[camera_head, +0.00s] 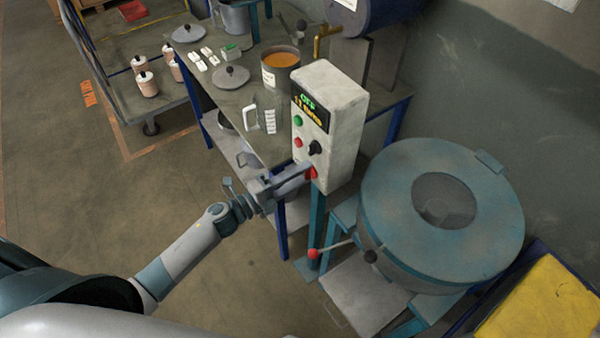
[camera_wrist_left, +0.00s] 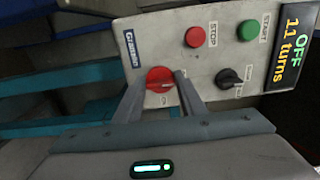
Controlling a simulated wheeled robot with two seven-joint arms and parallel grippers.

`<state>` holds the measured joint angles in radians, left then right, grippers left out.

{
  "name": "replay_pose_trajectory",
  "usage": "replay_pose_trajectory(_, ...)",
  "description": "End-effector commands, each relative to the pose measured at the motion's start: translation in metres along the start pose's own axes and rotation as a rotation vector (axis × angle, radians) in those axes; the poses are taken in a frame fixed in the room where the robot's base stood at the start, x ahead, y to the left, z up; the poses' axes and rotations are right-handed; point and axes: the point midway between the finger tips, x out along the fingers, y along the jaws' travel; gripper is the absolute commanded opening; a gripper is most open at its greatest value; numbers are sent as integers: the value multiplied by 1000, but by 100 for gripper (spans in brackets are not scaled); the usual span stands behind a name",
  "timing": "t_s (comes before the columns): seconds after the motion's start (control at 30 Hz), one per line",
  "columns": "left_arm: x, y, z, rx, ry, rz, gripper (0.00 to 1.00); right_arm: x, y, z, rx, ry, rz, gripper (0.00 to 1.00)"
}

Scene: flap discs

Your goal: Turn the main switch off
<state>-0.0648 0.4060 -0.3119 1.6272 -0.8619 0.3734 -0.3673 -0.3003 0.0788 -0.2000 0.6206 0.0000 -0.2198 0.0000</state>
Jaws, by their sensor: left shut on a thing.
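The control box (camera_head: 345,115) is a pale upright box with a small display (camera_head: 311,108). In the left wrist view the display (camera_wrist_left: 292,60) reads "OFF" and "11 turns". The red main switch (camera_wrist_left: 160,80) is a round knob low on the panel; it also shows in the head view (camera_head: 313,174), partly covered by my gripper. My left gripper (camera_head: 306,170) reaches the panel from the left, and its fingers (camera_wrist_left: 172,88) are shut on the red knob. A black knob (camera_wrist_left: 229,78), a red stop button (camera_wrist_left: 195,37) and a green start button (camera_wrist_left: 248,30) sit nearby. My right gripper is out of view.
A workbench (camera_head: 225,110) behind holds a pot of orange material (camera_head: 281,62) and lids. A cart (camera_head: 180,105) with jars stands at left. The floor at left is clear.

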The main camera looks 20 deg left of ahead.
Motion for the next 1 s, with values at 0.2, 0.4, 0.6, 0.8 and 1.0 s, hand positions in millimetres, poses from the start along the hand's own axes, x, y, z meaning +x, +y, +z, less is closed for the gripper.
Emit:
replay_pose_trajectory(0.2, 0, 0, 1, -18, -1, 0, 14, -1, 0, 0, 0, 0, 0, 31)
replay_pose_trajectory(0.4, 0, 0, 0, -19, -1, 0, 14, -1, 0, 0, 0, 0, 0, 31)
replay_pose_trajectory(0.6, 0, 0, 0, -18, -1, 0, 55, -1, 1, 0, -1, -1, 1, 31)
replay_pose_trajectory(0.8, 0, 0, 0, -17, 0, 0, 55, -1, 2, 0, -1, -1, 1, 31)
replay_pose_trajectory(1.0, 0, 0, 0, -17, 0, 0, 55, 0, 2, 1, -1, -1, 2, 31)
